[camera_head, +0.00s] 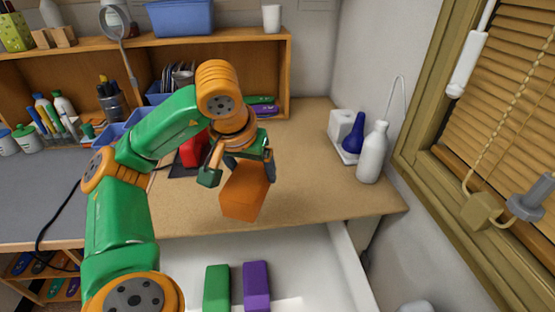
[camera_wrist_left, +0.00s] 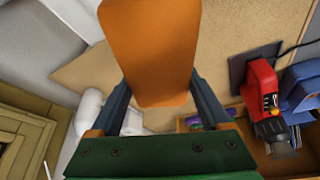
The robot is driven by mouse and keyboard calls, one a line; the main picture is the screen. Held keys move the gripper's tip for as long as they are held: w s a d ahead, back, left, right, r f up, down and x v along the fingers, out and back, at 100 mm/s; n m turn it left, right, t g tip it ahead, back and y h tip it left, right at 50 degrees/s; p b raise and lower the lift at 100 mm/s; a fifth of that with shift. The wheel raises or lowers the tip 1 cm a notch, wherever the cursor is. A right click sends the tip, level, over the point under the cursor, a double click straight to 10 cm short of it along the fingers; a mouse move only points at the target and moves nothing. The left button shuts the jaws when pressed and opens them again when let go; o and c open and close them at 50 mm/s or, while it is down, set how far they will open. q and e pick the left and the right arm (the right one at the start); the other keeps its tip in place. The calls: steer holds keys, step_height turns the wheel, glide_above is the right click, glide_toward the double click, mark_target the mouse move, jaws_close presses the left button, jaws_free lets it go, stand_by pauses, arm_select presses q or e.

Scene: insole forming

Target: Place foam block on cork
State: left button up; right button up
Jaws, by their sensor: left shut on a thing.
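An orange foam block (camera_head: 243,192) is held in my left gripper (camera_head: 239,168), over the front part of the tan cork-like tabletop (camera_head: 310,190). The block hangs down slightly tilted from the fingers. In the left wrist view the orange block (camera_wrist_left: 150,45) sits between the two fingers (camera_wrist_left: 160,95), with the tan surface (camera_wrist_left: 85,75) behind it. I cannot tell from these views whether the block's lower end touches the surface. My right gripper is not in view.
An open white drawer (camera_head: 325,262) below the front edge holds a green block (camera_head: 217,288) and a purple block (camera_head: 257,286). A white bottle (camera_head: 373,155) and blue bulb (camera_head: 354,135) stand at the right. A red tool (camera_head: 191,152) is behind my arm. The tabletop right of the block is clear.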

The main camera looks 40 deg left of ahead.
arm_select(q)
steer(key=shift+w+a+f+b, duration=0.35)
steer(key=shift+w+a+f, duration=0.15)
steer(key=shift+w+f, duration=0.3)
steer(key=w+a+f+p, duration=0.1)
steer(key=w+a+f, duration=0.1)
steer(key=w, duration=0.1)
steer(key=w+a+f+p, duration=0.1)
steer(key=w+f, duration=0.2)
steer(key=w+a+f+p, duration=0.1)
steer(key=w+a+f, duration=0.1)
steer(key=w+f, duration=0.1)
steer(key=shift+w+a, duration=0.35)
steer(key=shift+w, duration=0.2)
step_height(320, 180, down, 3)
steer(key=shift+r+p, duration=0.1)
steer(key=shift+p, duration=0.5)
steer(key=shift+f, duration=0.45)
steer(key=o, duration=1.2)
steer(key=shift+r, duration=0.35)
steer(key=v, duration=1.1)
steer(key=shift+r+b, duration=0.35)
steer(key=shift+r, duration=0.05)
